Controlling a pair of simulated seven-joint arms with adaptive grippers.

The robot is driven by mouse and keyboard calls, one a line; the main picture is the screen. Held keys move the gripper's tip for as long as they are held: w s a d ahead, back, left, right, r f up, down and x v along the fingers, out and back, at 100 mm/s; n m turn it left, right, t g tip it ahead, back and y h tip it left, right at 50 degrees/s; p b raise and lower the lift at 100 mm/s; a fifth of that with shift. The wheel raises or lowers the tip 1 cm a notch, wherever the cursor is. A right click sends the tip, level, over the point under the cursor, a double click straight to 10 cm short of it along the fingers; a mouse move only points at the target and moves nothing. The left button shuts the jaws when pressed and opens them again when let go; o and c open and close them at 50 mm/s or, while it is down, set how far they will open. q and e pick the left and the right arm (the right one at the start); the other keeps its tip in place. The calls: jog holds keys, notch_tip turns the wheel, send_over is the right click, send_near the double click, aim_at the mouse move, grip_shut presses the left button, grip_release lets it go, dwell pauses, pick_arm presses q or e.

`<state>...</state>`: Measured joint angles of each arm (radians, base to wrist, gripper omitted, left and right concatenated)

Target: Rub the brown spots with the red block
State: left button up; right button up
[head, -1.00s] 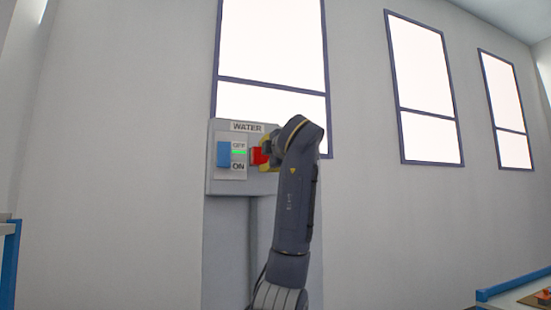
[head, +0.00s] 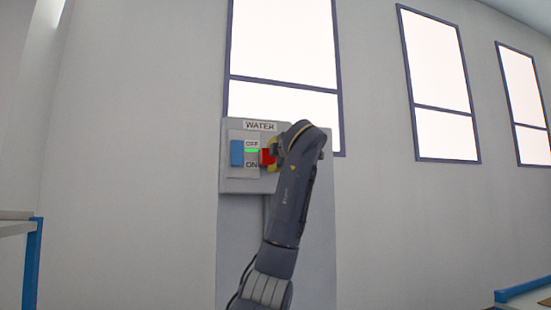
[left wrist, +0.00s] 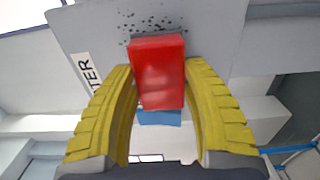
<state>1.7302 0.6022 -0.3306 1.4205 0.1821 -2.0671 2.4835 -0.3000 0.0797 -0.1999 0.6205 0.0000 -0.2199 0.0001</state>
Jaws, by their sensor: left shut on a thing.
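The red block (left wrist: 158,72) is held between the yellow fingers of my left gripper (left wrist: 160,100) in the left wrist view. In the head view the block (head: 267,158) shows beside the blue switch, with my left gripper (head: 275,151) shut on it. A patch of small dark spots (left wrist: 146,22) lies on the grey panel just beyond the block in the left wrist view. I cannot tell whether the block touches the panel. The spots do not show in the head view. My right gripper is not in view.
The grey WATER panel (head: 240,186) carries a blue switch (head: 237,153), OFF and ON labels and a green light. Windows (head: 283,40) line the wall behind. Blue-edged table corners show at the left (head: 32,262) and the lower right (head: 523,287).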

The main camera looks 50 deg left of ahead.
pick_arm(q)
jog(key=shift+w+a, duration=0.25)
jog(key=shift+a, duration=0.35)
dwell(0.7)
jog(key=shift+w+d, duration=0.4)
jog(key=shift+w, duration=0.4)
jog(key=shift+w+d, duration=0.35)
jog(key=shift+w, duration=0.4)
jog(key=shift+w+d, duration=0.25)
jog(key=shift+w, duration=0.65)
jog(key=shift+w+d, duration=0.25)
jog(key=shift+w, duration=0.6)
jog(key=shift+a, duration=0.15)
